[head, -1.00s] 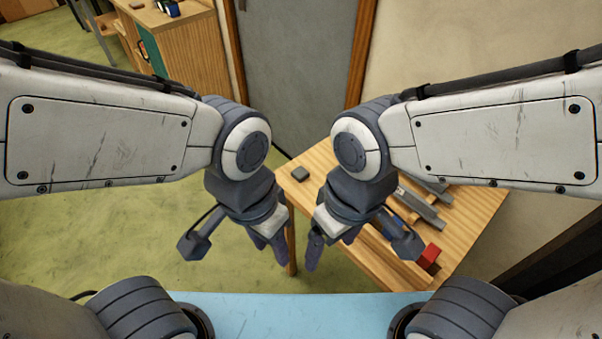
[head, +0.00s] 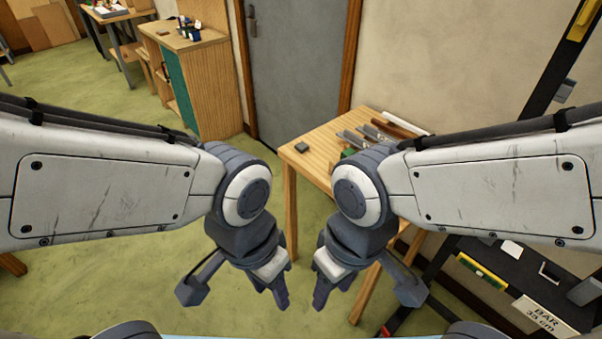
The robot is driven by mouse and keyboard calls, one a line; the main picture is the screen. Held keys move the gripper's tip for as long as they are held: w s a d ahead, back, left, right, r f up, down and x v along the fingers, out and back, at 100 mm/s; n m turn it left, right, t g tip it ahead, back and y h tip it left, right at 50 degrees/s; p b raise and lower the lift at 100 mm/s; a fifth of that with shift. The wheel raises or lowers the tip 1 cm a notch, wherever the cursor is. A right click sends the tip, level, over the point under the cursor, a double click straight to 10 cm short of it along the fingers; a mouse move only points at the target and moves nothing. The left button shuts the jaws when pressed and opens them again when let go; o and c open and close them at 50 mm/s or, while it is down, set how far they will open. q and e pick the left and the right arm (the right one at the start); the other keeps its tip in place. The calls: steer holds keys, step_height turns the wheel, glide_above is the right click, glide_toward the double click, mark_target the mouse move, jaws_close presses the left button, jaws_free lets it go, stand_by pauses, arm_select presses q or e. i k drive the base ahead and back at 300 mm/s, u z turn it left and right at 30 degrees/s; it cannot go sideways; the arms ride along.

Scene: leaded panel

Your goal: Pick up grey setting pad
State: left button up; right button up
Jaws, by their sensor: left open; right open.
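A small dark grey block (head: 302,147), which looks like the grey setting pad, lies on the near left corner of the wooden table (head: 318,158). My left gripper (head: 272,292) is open and empty over the floor, nearer to me than the table. My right gripper (head: 326,292) is open and empty beside it, also apart from the pad. My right arm hides part of the table.
A cabinet (head: 212,85) with a green side stands at the left back by a grey door (head: 297,65). A dark rack (head: 535,270) stands at right. Green floor is open at left.

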mark_target(301, 147)
steer(key=u, duration=1.3)
steer(key=i, duration=1.5)
steer(key=z, duration=0.6)
steer(key=i, duration=0.6)
steer(key=z, duration=0.65)
